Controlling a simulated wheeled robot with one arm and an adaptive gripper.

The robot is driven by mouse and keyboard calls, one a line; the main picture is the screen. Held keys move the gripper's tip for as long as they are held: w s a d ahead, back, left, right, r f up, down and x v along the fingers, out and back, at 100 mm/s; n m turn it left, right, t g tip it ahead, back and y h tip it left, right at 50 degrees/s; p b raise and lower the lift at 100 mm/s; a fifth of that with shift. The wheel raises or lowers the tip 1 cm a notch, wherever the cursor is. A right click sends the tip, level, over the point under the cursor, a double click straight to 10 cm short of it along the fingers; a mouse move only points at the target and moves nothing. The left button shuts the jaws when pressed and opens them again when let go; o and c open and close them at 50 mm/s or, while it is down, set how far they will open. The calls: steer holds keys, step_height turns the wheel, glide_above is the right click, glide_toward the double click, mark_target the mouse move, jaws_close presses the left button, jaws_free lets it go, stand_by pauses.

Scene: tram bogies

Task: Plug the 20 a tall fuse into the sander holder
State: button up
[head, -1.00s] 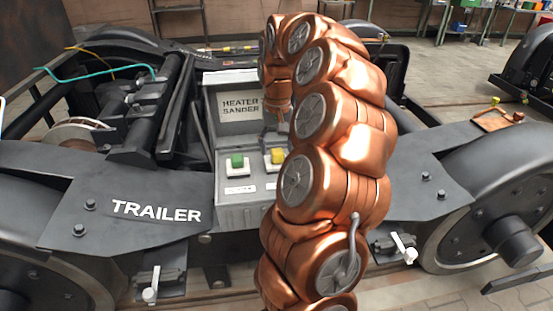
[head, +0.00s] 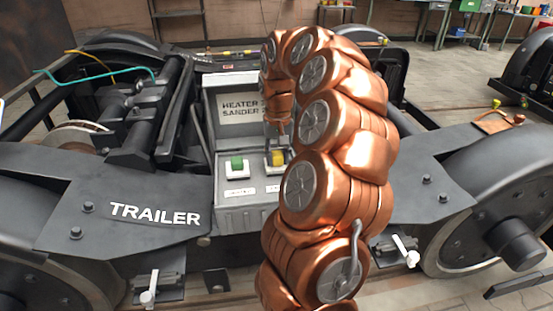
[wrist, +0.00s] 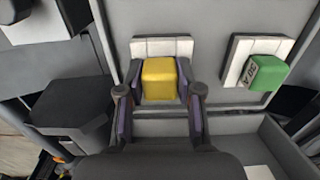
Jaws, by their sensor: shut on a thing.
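A yellow fuse (wrist: 160,80) stands at a white holder (wrist: 178,47) on the grey box; no marking shows on it. My gripper (wrist: 160,100) is shut on the yellow fuse, one finger on each side. In the head view, the yellow fuse (head: 278,158) is under my gripper (head: 276,146), on the right-hand holder. I cannot tell how deep it sits. A green fuse (wrist: 263,74), marked "30 A", is in the other white holder (wrist: 236,60). It also shows in the head view (head: 237,163), left of the yellow one. A panel (head: 238,107) reads "HEATER" and "SANDER", partly hidden by my arm.
The grey box (head: 238,217) sits between the bogie's dark frame plates, one marked "TRAILER" (head: 155,214). An open grey compartment (wrist: 235,140) lies near the holders in the wrist view. A teal cable (head: 95,75) arches at the left.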

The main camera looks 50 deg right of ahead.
mark_target(277, 154)
jaws_close()
steer(key=shift+r, duration=0.1)
steer(key=shift+r+p, duration=0.9)
steer(key=shift+r, duration=0.95)
steer(key=shift+s, duration=1.05)
steer(key=s+r+p, duration=0.1)
steer(key=s+p, duration=0.1)
steer(key=s, duration=1.2)
steer(key=shift+a, duration=0.15)
